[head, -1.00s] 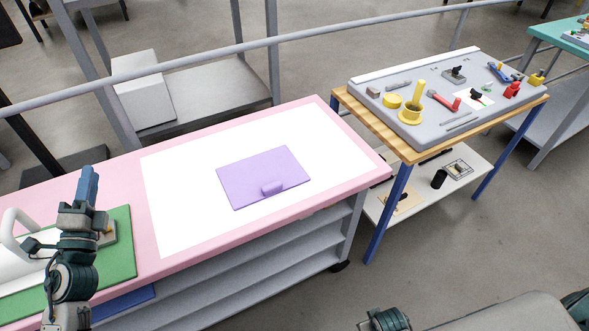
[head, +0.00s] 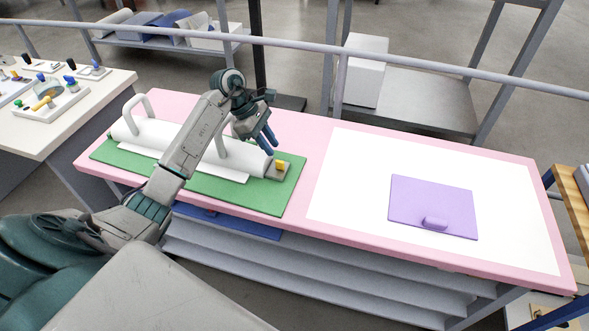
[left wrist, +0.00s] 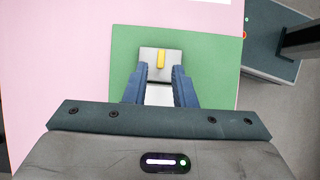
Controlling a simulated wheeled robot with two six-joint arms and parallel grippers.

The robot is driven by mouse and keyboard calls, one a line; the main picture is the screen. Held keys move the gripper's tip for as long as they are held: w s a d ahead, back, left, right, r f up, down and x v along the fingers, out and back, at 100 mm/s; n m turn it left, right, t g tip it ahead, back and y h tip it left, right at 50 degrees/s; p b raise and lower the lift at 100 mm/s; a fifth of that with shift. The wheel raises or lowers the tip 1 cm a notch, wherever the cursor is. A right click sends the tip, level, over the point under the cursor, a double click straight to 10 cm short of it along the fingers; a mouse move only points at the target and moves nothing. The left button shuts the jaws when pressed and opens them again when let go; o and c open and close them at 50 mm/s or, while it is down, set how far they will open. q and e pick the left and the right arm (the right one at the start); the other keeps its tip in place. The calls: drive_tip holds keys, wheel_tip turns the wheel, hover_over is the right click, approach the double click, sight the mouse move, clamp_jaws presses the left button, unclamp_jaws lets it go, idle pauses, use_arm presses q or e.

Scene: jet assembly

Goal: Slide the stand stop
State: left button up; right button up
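A small grey block with a yellow tab, which looks like the stand stop (head: 280,167), sits on the green mat (head: 285,198) at the right end of a white cylinder (head: 160,133) with two arched handles. My left gripper (head: 271,141) is above the stop, blue fingers pointing down toward it. In the left wrist view the gripper (left wrist: 159,75) is open. The grey stop (left wrist: 160,62) and its yellow tab lie ahead, between the finger lines; part of the white cylinder (left wrist: 159,95) shows between the fingers. Whether the fingers touch the stop is unclear. My right gripper is not in view.
The mat lies on a pink table (head: 315,130). A white sheet (head: 340,200) with a purple panel (head: 433,205) lies to the right. A white table (head: 55,125) with small parts stands at the left. A grey rail (head: 300,45) runs behind.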

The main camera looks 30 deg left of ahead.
sight(280, 161)
use_arm(q)
drive_tip(key=shift+a+f, duration=0.1)
drive_tip(key=shift+f, duration=0.1)
drive_tip(key=shift+b+x, duration=0.6)
drive_tip(key=shift+x, duration=2.7)
drive_tip(key=shift+s, duration=0.15)
drive_tip(key=shift+c, duration=0.2)
clamp_jaws()
